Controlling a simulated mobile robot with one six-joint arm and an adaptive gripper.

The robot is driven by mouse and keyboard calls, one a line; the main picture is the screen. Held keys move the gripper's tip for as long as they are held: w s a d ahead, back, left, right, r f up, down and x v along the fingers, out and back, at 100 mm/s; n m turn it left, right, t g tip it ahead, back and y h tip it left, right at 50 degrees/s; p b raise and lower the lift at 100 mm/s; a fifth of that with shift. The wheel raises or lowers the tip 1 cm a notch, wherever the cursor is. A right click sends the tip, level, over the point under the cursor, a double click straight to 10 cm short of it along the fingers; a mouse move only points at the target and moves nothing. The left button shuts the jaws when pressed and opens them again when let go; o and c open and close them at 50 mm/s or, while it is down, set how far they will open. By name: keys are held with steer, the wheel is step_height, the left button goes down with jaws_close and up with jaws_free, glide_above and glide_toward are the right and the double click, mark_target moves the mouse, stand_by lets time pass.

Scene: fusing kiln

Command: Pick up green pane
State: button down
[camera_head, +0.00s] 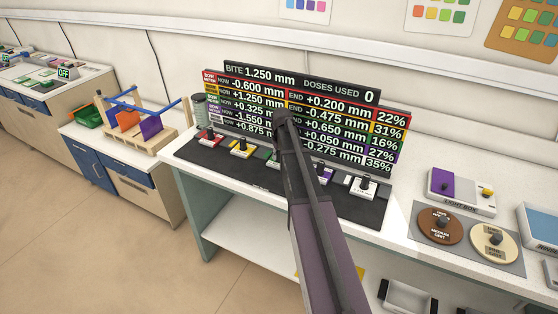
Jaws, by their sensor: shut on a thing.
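No loose pane in view can be picked out for certain as the green pane. Green pieces (47,73) lie on the far left bench, too small to make out. A green bin-like object (88,115) stands by the wooden rack on the left bench. My arm rises from the bottom centre over the middle bench, and its dark far end covers part of the display board. My gripper does not show; it seems hidden behind the arm, along with anything it holds.
A wooden rack (137,142) holds an orange pane (126,118) and a purple pane (150,127). A black mat (212,160) carries a row of coloured devices before the display board (340,133). Floor (120,250) at left is clear.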

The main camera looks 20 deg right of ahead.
steer(key=shift+r, duration=0.15)
step_height(320, 180, up, 10)
steer(key=p, duration=1)
steer(key=shift+f, duration=0.25)
stand_by(0.5)
steer(key=shift+f+b, duration=0.8)
steer(key=shift+b, duration=0.05)
steer(key=shift+w+r, duration=0.1)
